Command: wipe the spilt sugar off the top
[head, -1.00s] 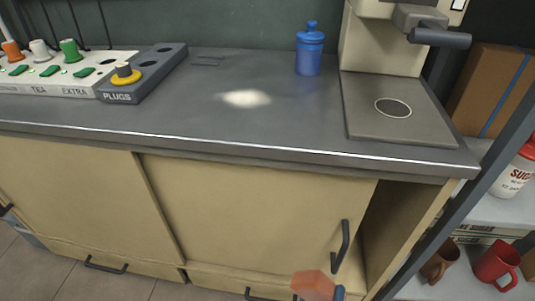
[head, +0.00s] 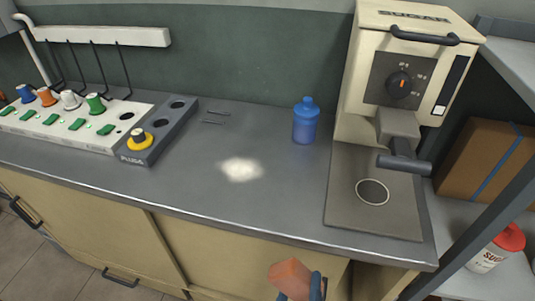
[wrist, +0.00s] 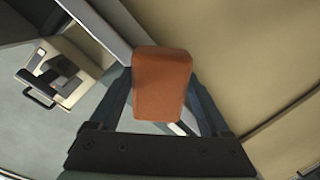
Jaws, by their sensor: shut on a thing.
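The spilt sugar (head: 241,169) is a pale white patch on the dark grey counter top (head: 270,200), left of the blue lidded bottle. My gripper (head: 300,285) shows at the bottom of the head view, in front of the cabinet and below the counter's front edge. It is shut on an orange-brown sponge-like block (head: 289,277). In the wrist view the block (wrist: 162,85) sits between the two dark fingers. The block is apart from the sugar.
A blue bottle (head: 306,122) stands right of the sugar, beside the cream sugar press (head: 405,75) with its jutting handle (head: 404,164). The front middle counter is clear.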

